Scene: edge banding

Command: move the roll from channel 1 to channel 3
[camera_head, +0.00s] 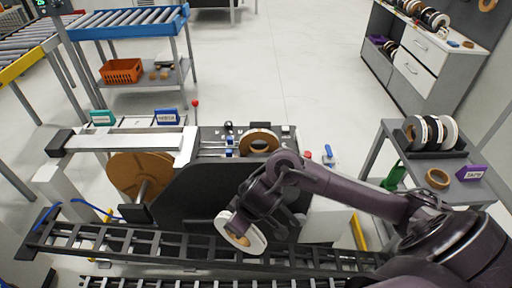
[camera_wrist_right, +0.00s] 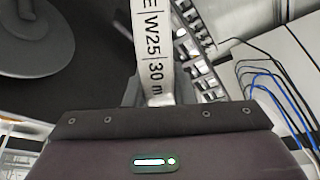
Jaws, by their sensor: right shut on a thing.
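A white roll with a brown core (camera_head: 224,226) is held in my right gripper (camera_head: 240,226), in front of the dark edge-banding machine (camera_head: 190,185). The roll is tilted and held clear of the machine's top. In the right wrist view the roll's white band (camera_wrist_right: 158,55) shows printed text with "W25" and "30 m", and it runs down to the gripper. The fingertips are largely hidden there. Another roll with a brown core (camera_head: 259,139) sits on top of the machine. I cannot read channel numbers. My left gripper is not in view.
A black roller track (camera_head: 120,255) runs along the front. A large brown disc (camera_head: 130,172) is mounted at the machine's left.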

